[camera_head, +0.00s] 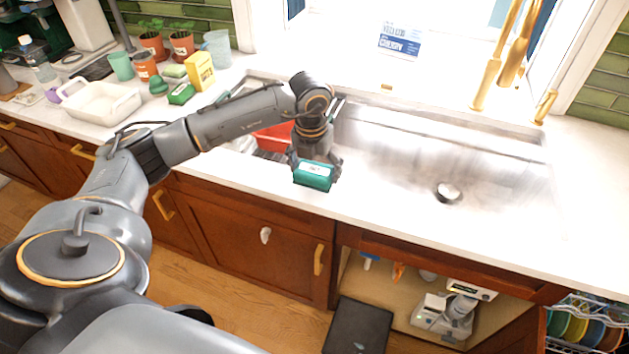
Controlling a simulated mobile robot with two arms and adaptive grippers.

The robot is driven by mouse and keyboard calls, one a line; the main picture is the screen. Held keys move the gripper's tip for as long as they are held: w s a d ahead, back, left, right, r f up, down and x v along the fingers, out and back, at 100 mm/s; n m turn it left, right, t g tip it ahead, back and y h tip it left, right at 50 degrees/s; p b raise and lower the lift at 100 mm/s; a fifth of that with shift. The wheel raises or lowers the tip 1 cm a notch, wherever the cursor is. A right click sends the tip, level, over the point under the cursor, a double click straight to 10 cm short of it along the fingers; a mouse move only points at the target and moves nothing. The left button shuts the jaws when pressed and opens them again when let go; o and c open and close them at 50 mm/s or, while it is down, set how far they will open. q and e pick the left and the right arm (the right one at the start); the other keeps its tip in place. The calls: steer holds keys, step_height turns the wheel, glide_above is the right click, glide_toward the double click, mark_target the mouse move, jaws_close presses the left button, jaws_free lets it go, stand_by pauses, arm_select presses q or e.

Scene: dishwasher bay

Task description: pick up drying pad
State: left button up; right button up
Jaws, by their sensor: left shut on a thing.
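My left gripper (316,172) reaches in over the front edge of the sink and points down. It is shut on a small teal block (313,180) with a pale label, held near the counter's front edge. I cannot tell for sure whether this block is the drying pad, or whether it touches the counter. The fingers hide part of it. A similar green pack (181,94) lies on the counter to the left. My right gripper is not in view.
The steel sink (400,150) lies behind and right of the gripper, with a red item (273,138) in its left part. A yellow box (200,71), a white tub (101,105) and potted plants (182,45) crowd the left counter. The right front counter (460,235) is clear.

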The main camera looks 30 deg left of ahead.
mark_target(313, 168)
arm_select(q)
steer(key=s+d+r+b, duration=0.3)
steer(key=s+d+r, duration=0.4)
steer(key=s+r, duration=0.3)
steer(key=shift+s, duration=1.05)
